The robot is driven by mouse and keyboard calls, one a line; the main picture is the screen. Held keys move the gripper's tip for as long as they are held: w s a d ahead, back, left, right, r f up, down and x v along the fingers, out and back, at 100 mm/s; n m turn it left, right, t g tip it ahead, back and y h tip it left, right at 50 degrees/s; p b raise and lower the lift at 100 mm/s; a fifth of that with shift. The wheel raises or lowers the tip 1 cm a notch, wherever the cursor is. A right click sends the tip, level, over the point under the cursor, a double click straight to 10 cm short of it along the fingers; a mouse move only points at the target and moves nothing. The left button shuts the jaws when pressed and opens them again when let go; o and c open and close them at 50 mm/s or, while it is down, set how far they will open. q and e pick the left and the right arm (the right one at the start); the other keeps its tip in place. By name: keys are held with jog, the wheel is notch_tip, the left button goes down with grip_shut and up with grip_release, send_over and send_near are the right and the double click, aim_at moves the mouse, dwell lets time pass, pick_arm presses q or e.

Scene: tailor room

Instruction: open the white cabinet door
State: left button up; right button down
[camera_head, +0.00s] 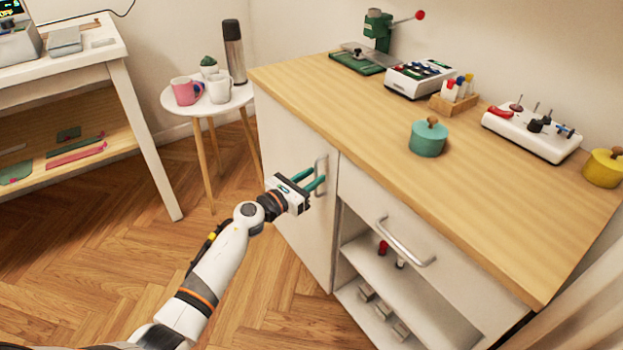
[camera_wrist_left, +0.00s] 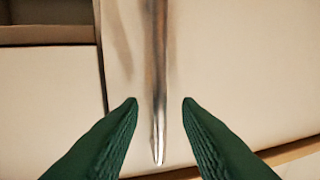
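The white cabinet door (camera_head: 292,190) is at the left end of the wood-topped cabinet and looks closed. Its vertical metal handle (camera_head: 321,176) is near the door's right edge. My left gripper (camera_head: 318,184) is at the handle. In the left wrist view its two green fingertips (camera_wrist_left: 160,101) are apart, with the metal handle (camera_wrist_left: 159,70) between them and a gap visible on each side. The door surface (camera_wrist_left: 230,60) shows behind the handle. My right gripper is not in view.
A drawer with a metal handle (camera_head: 405,243) and an open shelf are right of the door. A teal pot (camera_head: 428,139) stands on the wooden top (camera_head: 375,130). A round table (camera_head: 207,102) with mugs stands left. The wooden floor (camera_head: 250,290) before the door is clear.

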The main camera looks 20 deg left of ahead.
pick_arm(q)
jog(key=shift+w+d, duration=0.1)
jog(key=shift+w, duration=0.1)
jog(key=shift+c, duration=0.2)
grip_shut()
jog(key=shift+s, duration=0.1)
